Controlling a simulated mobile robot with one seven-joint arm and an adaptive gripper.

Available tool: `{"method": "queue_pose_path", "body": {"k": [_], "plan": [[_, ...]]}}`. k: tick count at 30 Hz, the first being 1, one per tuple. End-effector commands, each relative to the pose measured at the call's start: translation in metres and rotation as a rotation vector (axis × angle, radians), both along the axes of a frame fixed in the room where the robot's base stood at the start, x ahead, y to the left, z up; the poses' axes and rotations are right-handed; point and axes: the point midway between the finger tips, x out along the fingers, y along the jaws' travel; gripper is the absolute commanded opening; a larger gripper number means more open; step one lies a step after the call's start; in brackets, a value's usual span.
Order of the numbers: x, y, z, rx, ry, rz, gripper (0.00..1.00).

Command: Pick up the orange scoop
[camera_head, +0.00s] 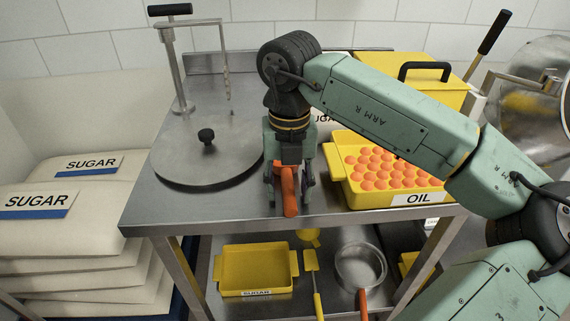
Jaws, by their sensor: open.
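The orange scoop (290,196) shows as an upright-looking orange piece at the front edge of the steel table, just under my gripper. My gripper (288,180) points down at the table and is open, with a dark finger on each side of the orange piece. I cannot tell whether the fingers touch it. The rest of the scoop is hidden behind the gripper and wrist.
A yellow tray of orange balls labelled OIL (418,197) stands right of my gripper. A round steel lid (190,160) with a black knob lies left. Below are a yellow SUGAR tray (256,262) and a steel pan (360,265). Sugar sacks (70,220) stand far left.

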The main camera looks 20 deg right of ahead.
Motion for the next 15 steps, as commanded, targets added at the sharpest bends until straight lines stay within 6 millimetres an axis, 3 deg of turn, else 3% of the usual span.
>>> {"method": "queue_pose_path", "body": {"k": [3,15], "plan": [[0.0001,0.0000,0.0000,0.000,0.000,0.000,0.43],[0.0002,0.0002,0.0004,0.001,0.000,0.001,0.16]]}}
